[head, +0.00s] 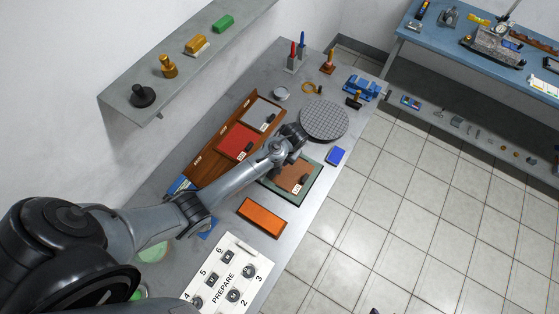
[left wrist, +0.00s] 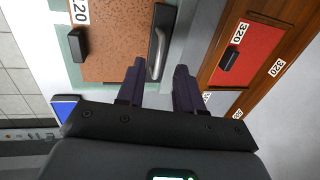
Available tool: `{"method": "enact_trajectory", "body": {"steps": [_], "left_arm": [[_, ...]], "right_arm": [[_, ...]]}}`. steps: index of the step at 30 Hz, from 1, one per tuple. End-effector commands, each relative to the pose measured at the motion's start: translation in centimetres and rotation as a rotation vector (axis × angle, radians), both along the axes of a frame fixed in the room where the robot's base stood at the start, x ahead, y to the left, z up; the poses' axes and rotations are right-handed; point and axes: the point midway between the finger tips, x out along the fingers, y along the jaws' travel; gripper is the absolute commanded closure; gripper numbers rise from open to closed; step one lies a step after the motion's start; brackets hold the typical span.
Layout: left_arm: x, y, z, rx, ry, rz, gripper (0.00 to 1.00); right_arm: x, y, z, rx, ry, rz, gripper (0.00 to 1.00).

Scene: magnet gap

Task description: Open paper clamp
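The paper clamp (left wrist: 160,42) is a dark bar with a pale metal lever. It lies along the edge of a brown abrasive sheet (left wrist: 122,45) marked 120. The sheet sits on a greenish board, which also shows in the head view (head: 316,183). My left gripper (left wrist: 159,76) is open, its two dark fingers apart on either side of the lever's near end. Whether they touch the lever I cannot tell. In the head view my left gripper (head: 291,140) is over the board's far edge and hides the clamp. My right gripper is not in view.
A wooden holder with a red sheet (head: 235,141) marked 320 and a grey sheet (head: 263,114) stands beside the board. A round grey plate (head: 324,120), a blue block (head: 336,156) and an orange block (head: 262,217) lie nearby. A shelf (head: 190,65) overhangs the left.

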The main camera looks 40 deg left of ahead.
Motion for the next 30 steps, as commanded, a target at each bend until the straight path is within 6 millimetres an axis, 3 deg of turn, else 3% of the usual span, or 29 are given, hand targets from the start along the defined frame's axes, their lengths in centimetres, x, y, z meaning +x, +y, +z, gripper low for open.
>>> {"method": "enact_trajectory", "body": {"steps": [9, 22, 29, 30], "left_arm": [[-0.1, 0.7, -3.7, -0.001, 0.000, 0.000, 0.64], [-0.2, 0.9, -4.3, -0.001, -0.001, 0.000, 0.64], [-0.2, 0.9, -4.3, -0.001, -0.001, 0.000, 0.99], [-0.2, 0.9, -4.3, -0.001, -0.001, 0.000, 1.00]], "right_arm": [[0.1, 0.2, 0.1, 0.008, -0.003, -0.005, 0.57], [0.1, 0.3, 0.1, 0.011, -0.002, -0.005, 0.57], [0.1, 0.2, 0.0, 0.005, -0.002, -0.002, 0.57], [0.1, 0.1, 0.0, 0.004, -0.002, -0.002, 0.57]]}}
